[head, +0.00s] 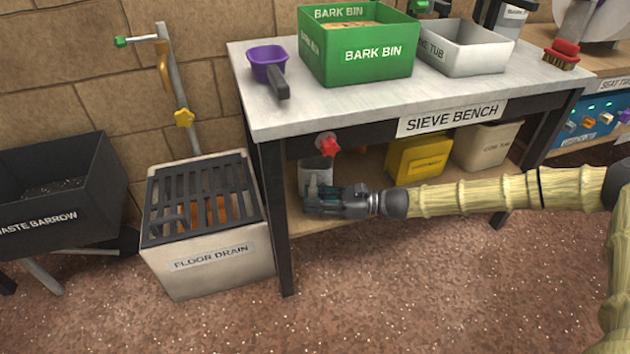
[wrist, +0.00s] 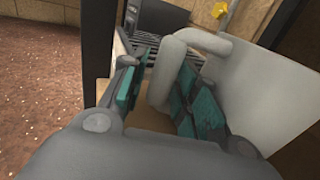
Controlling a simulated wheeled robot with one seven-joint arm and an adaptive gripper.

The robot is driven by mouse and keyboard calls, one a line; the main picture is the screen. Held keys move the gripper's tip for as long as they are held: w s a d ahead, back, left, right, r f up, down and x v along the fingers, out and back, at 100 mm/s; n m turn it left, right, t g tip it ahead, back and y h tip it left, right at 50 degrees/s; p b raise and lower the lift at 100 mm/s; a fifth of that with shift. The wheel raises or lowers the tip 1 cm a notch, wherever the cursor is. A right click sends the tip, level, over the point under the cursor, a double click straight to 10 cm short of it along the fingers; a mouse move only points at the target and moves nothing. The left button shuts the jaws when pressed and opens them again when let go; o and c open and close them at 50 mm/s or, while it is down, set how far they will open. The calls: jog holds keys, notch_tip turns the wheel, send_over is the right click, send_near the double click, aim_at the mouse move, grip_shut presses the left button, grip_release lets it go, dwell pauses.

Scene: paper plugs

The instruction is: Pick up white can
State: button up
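The white can (head: 318,168) stands on the lower shelf of the sieve bench, near its left end. My gripper (head: 312,192) is in front of it and hides its lower part in the head view. In the wrist view the can's pale wall (wrist: 262,95) fills the right side, and its thick looped handle (wrist: 163,75) lies between my two teal-padded fingers. My gripper (wrist: 160,92) is open around the handle. A gap shows between the left pad and the handle; contact at the right pad is unclear.
A red star knob (head: 328,146) sits just above the can. The sieve bench (head: 350,93) has a dark leg (head: 279,220) left of my gripper. A yellow bin (head: 420,158) stands farther right on the shelf. The floor drain box (head: 205,265) is left of the bench.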

grip_shut()
jog(key=shift+r, duration=0.2)
